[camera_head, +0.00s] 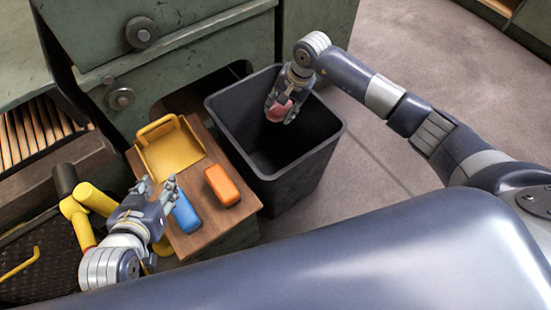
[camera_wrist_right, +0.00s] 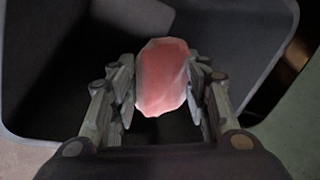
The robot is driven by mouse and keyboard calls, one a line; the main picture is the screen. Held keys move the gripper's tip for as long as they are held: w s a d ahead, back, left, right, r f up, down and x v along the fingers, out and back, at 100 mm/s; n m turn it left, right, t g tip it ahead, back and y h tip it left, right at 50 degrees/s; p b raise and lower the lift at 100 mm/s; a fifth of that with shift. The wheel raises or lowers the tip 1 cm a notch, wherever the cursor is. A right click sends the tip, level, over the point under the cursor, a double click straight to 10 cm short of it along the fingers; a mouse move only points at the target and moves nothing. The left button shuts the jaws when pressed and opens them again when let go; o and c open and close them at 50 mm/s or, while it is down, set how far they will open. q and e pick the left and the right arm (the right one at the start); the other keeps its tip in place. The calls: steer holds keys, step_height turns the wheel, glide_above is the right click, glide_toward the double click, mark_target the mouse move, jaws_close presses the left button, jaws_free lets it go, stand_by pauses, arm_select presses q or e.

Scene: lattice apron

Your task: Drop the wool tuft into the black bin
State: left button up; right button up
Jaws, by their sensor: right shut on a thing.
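The wool tuft (camera_head: 279,111) is a pinkish-red lump. My right gripper (camera_head: 284,108) is shut on it, over the open mouth of the black bin (camera_head: 290,171). In the right wrist view the tuft (camera_wrist_right: 163,77) sits between the two fingers, with the dark inside of the bin (camera_wrist_right: 60,75) behind it. The bin stands on the floor, to the right of the small wooden table. My left gripper (camera_head: 160,188) is open with nothing between its fingers, near the left edge of the table by the blue block.
The wooden table (camera_head: 190,242) carries a yellow tray (camera_head: 172,153), an orange block (camera_head: 222,185) and a blue block (camera_head: 186,213). Green cabinets (camera_head: 190,60) stand behind. A yellow pipe-like thing (camera_head: 75,209) is at the left. The floor right of the bin is clear.

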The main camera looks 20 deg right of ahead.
arm_select(q)
steer(key=shift+w+d+r+t, duration=0.25)
steer(key=shift+w+r+t, duration=0.15)
steer(key=shift+w+r, duration=0.15)
steer(key=shift+w+d+r+t, duration=0.2)
steer(key=shift+w+r+t, duration=0.25)
steer(key=shift+r, duration=0.15)
arm_select(e)
steer(key=shift+f, duration=0.55)
steer(key=o, duration=0.9)
steer(key=v, duration=1.2)
